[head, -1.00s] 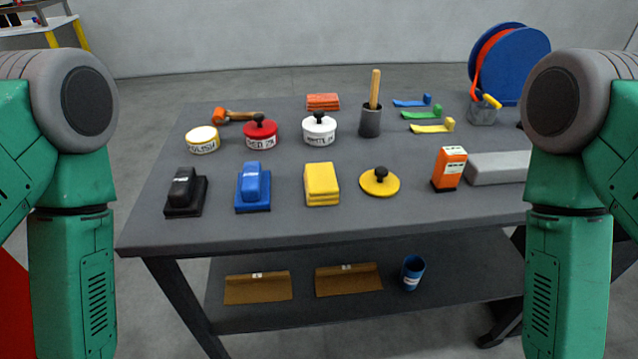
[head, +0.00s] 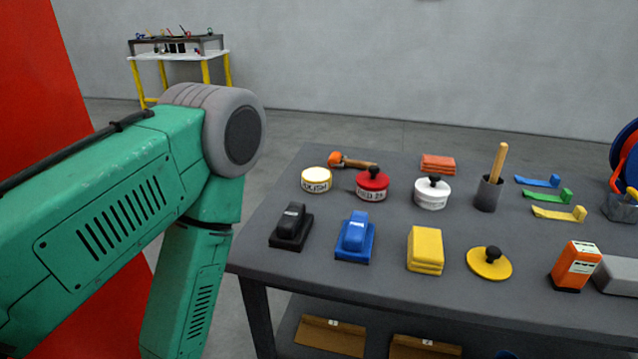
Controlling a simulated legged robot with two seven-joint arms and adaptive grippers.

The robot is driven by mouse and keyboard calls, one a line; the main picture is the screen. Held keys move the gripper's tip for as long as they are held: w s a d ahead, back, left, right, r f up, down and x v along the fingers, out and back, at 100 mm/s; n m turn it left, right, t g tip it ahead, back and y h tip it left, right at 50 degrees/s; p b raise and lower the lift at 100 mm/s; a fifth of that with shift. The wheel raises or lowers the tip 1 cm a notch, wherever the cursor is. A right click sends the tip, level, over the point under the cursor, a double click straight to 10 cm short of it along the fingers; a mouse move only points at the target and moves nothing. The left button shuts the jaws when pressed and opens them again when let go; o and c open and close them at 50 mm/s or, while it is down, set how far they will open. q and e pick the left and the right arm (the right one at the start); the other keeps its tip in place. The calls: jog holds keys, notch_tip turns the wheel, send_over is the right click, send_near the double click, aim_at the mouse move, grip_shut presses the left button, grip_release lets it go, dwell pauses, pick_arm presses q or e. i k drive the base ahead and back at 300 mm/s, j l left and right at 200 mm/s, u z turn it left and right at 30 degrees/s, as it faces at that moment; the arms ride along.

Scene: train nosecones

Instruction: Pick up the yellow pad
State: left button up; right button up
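Two yellow things lie near the front edge of the dark grey table (head: 340,280). One is a round, flat yellow pad (head: 476,262) with a black knob on top. The other is a soft-looking yellow block of stacked layers (head: 425,250), just left of the round pad. Nothing touches either of them. My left arm comes in from the left, with its forearm hanging down beside the table's left end. Its gripper is below the picture. My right arm and gripper are out of view.
A blue block tool (head: 356,238) and a black one (head: 292,227) stand left of the yellow block. An orange box (head: 575,266) is to the right. Behind are tins, a grey cup (head: 488,195) and coloured strips. A lower shelf holds brown sheets (head: 330,336).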

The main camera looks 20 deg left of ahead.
aim_at(425, 255)
jog(key=l+u, duration=0.35)
jog(key=k+l+u, duration=0.1)
jog(key=l+u, duration=0.25)
jog(key=k+l+u, duration=0.15)
jog(key=l+u, duration=0.15)
jog(key=k+l+u, duration=0.15)
jog(key=l+u, duration=0.2)
jog(key=l, duration=0.1)
